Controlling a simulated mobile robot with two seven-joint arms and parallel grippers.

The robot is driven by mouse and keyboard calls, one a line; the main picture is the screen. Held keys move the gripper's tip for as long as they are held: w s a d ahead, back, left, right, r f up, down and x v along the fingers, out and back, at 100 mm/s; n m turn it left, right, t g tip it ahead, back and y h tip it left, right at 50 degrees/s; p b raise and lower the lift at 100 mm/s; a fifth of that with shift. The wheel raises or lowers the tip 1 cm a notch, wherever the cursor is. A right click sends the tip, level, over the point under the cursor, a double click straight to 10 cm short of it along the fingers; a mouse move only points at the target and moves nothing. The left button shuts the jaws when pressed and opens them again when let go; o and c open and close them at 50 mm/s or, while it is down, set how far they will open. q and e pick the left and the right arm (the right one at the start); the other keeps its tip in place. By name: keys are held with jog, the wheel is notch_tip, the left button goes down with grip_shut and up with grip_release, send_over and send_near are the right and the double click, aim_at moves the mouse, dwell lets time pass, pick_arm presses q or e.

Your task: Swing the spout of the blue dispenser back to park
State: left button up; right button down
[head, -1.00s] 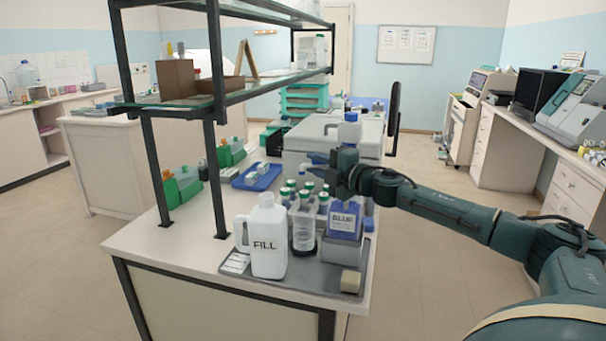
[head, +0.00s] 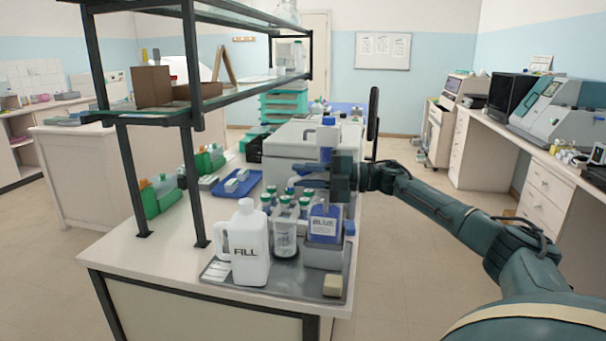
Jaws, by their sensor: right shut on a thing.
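The blue dispenser is a bottle (head: 323,224) labelled BLUE, upright in a grey holder on the tray, with a white pump head and blue cap (head: 328,121) on top. My right gripper (head: 303,183) is at the dispenser's neck, between bottle and pump head, its fingers pointing left. It is shut on the spout, which is mostly hidden by the fingers. A pale blue bit of it shows just left of the fingertips (head: 291,189). My left gripper is out of view.
A white jug (head: 248,244) marked FILL, a clear beaker (head: 285,238) and several green-capped bottles stand close left of the dispenser. They share a grey tray (head: 290,284) with a beige block (head: 333,285). A shelf post (head: 192,150) stands further left.

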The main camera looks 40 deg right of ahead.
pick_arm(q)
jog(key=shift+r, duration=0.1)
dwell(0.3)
pick_arm(e)
jog(key=c, duration=1.2)
grip_release()
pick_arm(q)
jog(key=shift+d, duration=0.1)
pick_arm(e)
jog(key=shift+s+d, duration=0.1)
jog(key=shift+d, duration=0.05)
jog(key=shift+s+d+f, duration=0.15)
jog(key=shift+s+d, duration=0.05)
jog(key=shift+s, duration=0.05)
pick_arm(q)
jog(key=b, duration=0.1)
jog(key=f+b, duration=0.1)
jog(key=b, duration=0.1)
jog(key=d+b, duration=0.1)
jog(key=b, duration=0.1)
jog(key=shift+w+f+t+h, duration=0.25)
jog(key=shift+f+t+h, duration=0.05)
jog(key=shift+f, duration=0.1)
pick_arm(e)
jog(key=v, duration=1.2)
jog(key=shift+d, duration=0.2)
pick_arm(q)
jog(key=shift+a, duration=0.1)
